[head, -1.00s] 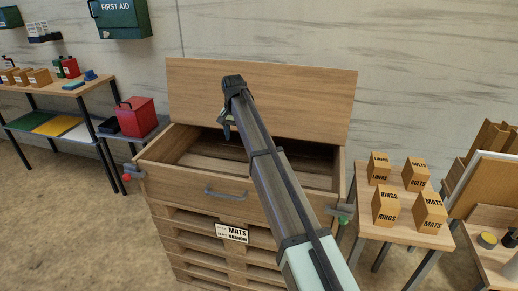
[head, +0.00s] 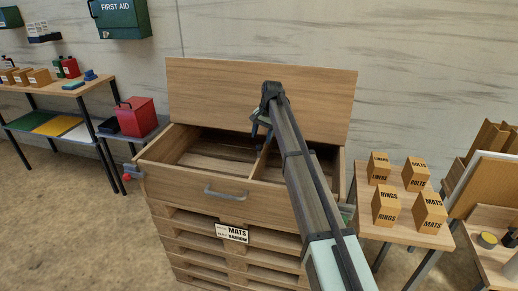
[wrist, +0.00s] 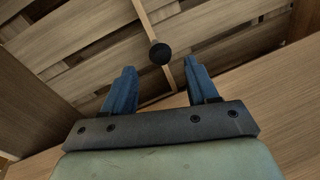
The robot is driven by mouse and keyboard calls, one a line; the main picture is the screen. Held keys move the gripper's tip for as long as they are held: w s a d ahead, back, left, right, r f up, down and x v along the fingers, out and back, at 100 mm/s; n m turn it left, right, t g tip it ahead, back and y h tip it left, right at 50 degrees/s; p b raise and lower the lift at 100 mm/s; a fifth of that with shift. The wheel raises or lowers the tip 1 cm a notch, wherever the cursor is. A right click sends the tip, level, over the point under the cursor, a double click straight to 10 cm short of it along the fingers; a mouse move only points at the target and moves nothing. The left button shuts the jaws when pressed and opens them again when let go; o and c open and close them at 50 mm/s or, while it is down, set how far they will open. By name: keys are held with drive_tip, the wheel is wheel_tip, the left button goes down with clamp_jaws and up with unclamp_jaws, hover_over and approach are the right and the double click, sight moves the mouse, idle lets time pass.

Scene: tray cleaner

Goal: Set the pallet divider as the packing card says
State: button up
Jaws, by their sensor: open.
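The wooden pallet box (head: 185,178) stands open at the top. Its packing card (head: 231,232) reads "MATS" and "NARROW"; the smaller words are unclear. The divider (head: 262,160) is a thin wooden strip crossing the box right of the middle, partly hidden by my arm. In the wrist view the divider (wrist: 146,20) carries a round black knob (wrist: 160,53). My gripper (head: 262,130) is over the back part of the box. In the wrist view its blue fingers (wrist: 160,66) are open, one either side of the knob in the picture; no contact shows.
A raised wooden back panel (head: 220,95) stands behind the box. A red knob (head: 127,177) sits on the left side. Boxes marked LINERS, BOLTS, RINGS and MATS (head: 430,212) stand on a right-hand table (head: 400,232). A red can (head: 136,118) stands at left.

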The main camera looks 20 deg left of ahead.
sight(260, 145)
drive_tip(key=shift+w+a+f, duration=0.1)
drive_tip(key=shift+a+f, duration=0.1)
drive_tip(key=shift+f, duration=0.95)
drive_tip(key=shift+s+a+f, duration=0.1)
drive_tip(key=shift+a+f, duration=0.15)
drive_tip(key=shift+f, duration=0.85)
drive_tip(key=shift+w+a+f, duration=0.1)
drive_tip(key=shift+a+f, duration=0.1)
drive_tip(key=shift+f, duration=0.95)
drive_tip(key=shift+c, duration=0.2)
clamp_jaws()
